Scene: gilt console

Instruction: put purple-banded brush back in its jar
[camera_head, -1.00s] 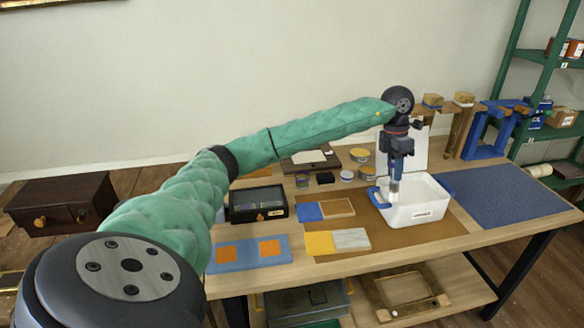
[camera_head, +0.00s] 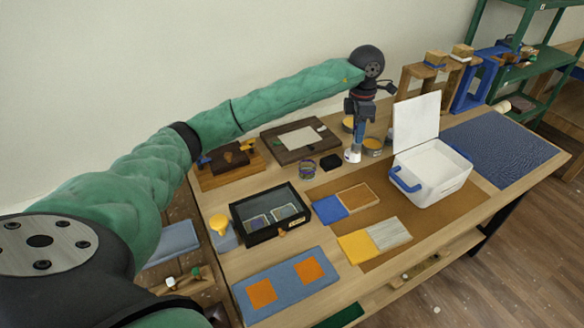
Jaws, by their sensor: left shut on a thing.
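My left gripper (camera_head: 356,132) points down over the worktable, above a small pale jar (camera_head: 352,156) among the containers at the back. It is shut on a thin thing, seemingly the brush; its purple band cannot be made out. The thing and the jar overlap in this view, so I cannot tell whether the brush is inside, touching or above it. My right gripper is not in view.
A banded jar (camera_head: 307,169), a black pot (camera_head: 330,164) and a tin (camera_head: 373,147) stand close by. An open white box (camera_head: 432,182) is to the right. A black tray (camera_head: 270,214) lies in front. Wooden and blue stands rise behind right.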

